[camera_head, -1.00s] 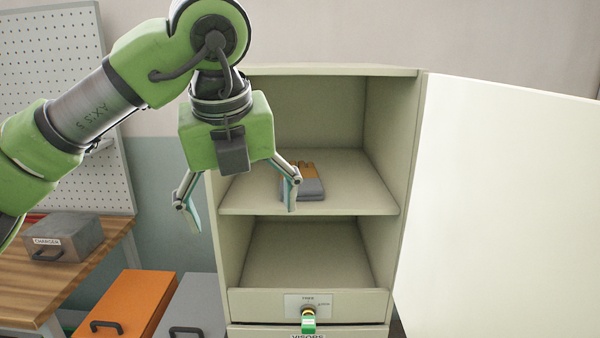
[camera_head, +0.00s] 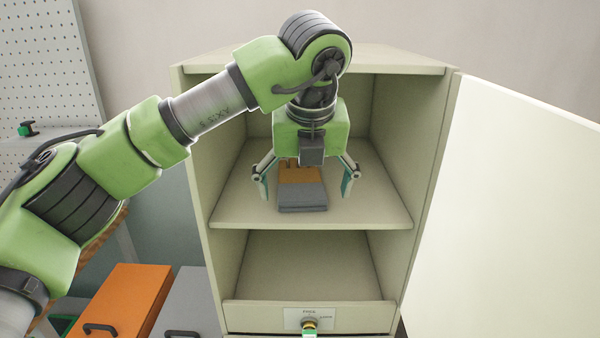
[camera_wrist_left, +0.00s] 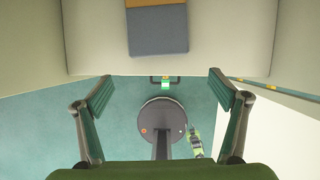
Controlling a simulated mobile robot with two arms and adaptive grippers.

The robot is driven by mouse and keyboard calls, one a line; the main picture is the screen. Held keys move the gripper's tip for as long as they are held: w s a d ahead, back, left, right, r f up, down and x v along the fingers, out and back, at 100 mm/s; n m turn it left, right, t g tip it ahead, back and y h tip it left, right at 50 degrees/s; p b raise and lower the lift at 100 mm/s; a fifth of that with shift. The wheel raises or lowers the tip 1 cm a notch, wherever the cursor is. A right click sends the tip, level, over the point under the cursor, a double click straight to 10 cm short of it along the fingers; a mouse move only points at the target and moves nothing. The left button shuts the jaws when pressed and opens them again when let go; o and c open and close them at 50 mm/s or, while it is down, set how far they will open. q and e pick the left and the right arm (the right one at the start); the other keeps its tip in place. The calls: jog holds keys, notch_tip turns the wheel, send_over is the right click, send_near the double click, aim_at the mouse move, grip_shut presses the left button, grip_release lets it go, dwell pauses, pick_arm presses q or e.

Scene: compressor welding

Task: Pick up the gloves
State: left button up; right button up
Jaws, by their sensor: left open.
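The gloves (camera_head: 302,190), grey with orange-brown, lie on the upper shelf of the open cabinet. Their orange part is toward the back and partly hidden behind my gripper's body. In the left wrist view the gloves (camera_wrist_left: 158,30) show at the top edge, cut off by the frame, on the pale shelf. My left gripper (camera_head: 304,190) is open and empty, with one finger to each side of the gloves in the head view. In the left wrist view the open fingers (camera_wrist_left: 162,95) appear below the gloves, not around them. My right gripper is not in view.
The cabinet's side walls (camera_head: 425,150) and top (camera_head: 330,62) enclose the shelf (camera_head: 370,212). The cabinet door (camera_head: 520,210) stands open at the right. A drawer front with a knob (camera_head: 309,325) is below. An orange drawer unit (camera_head: 120,300) stands at the lower left.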

aim_at(303, 208)
pick_arm(q)
jog(key=shift+w, duration=0.5)
jog(key=shift+w+a+f+p, duration=0.1)
jog(key=shift+f+p, duration=0.15)
jog(key=shift+p, duration=0.05)
jog(key=p+x, duration=0.1)
jog(key=x, duration=0.2)
jog(key=shift+w+f, duration=0.2)
jog(key=shift+f, duration=0.05)
jog(key=shift+w+f+p, duration=0.15)
jog(key=shift+f+p, duration=0.15)
jog(key=shift+f, duration=0.1)
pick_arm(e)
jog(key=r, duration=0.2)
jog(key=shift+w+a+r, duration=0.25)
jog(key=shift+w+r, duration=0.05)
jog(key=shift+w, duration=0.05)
pick_arm(q)
jog(key=shift+c, duration=0.4)
jog(key=c, duration=1.2)
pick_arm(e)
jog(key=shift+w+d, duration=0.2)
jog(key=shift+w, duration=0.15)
